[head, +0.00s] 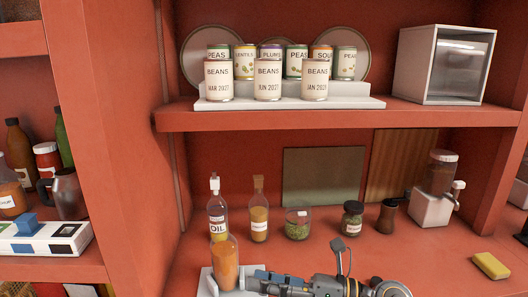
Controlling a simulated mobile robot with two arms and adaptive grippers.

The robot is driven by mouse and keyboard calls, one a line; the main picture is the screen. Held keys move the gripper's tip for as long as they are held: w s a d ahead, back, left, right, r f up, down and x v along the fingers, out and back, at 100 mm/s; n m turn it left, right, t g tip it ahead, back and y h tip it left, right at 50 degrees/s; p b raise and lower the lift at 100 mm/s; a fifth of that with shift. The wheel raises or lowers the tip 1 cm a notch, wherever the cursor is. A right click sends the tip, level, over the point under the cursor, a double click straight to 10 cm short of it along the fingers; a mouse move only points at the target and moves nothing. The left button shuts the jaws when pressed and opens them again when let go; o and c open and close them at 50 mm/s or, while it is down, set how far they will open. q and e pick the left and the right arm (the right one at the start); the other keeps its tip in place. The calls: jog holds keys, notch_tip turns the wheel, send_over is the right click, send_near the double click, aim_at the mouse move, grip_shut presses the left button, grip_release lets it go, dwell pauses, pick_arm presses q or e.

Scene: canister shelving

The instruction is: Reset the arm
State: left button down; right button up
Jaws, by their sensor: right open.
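My right arm comes in at the bottom centre, with the right gripper (256,281) pointing left. The gripper is open, low over the counter, and its fingertips are right beside a glass jar with orange contents (225,266). I cannot tell whether they touch it. The jar stands upright on a white stand (206,283), partly cut off by the bottom of the picture. My left gripper is not in view.
An oil bottle (217,212), another bottle (259,218), a green-filled jar (298,223) and a dark jar (352,219) stand behind the gripper. A yellow sponge (491,266) lies right; the counter between is mostly clear.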

jog(key=w+d+r+m+t+h, duration=0.3)
jog(key=d+m+t+h, duration=0.5)
jog(key=m+t, duration=1.1)
jog(key=s+d+f+m+g+h, duration=0.2)
jog(key=d+f+m+g+h, duration=0.5)
jog(key=d+f+m+h, duration=0.6)
jog(key=s+f+m+g+y, duration=0.3)
jog(key=s+f+m+g, duration=0.85)
jog(key=s+f, duration=0.95)
jog(key=s+f+n+g, duration=0.1)
jog(key=s+f, duration=0.1)
jog(key=f, duration=1)
jog(key=s+f+g, duration=0.1)
jog(key=s+f, duration=0.1)
jog(key=f, duration=0.9)
jog(key=s+d+f+g, duration=0.1)
jog(key=s+d+f, duration=0.1)
jog(key=s+f, duration=1.4)
jog(key=shift+s+d+f, duration=0.15)
jog(key=shift+s+f, duration=0.05)
jog(key=shift+s, duration=0.15)
jog(key=shift+n+g, duration=0.25)
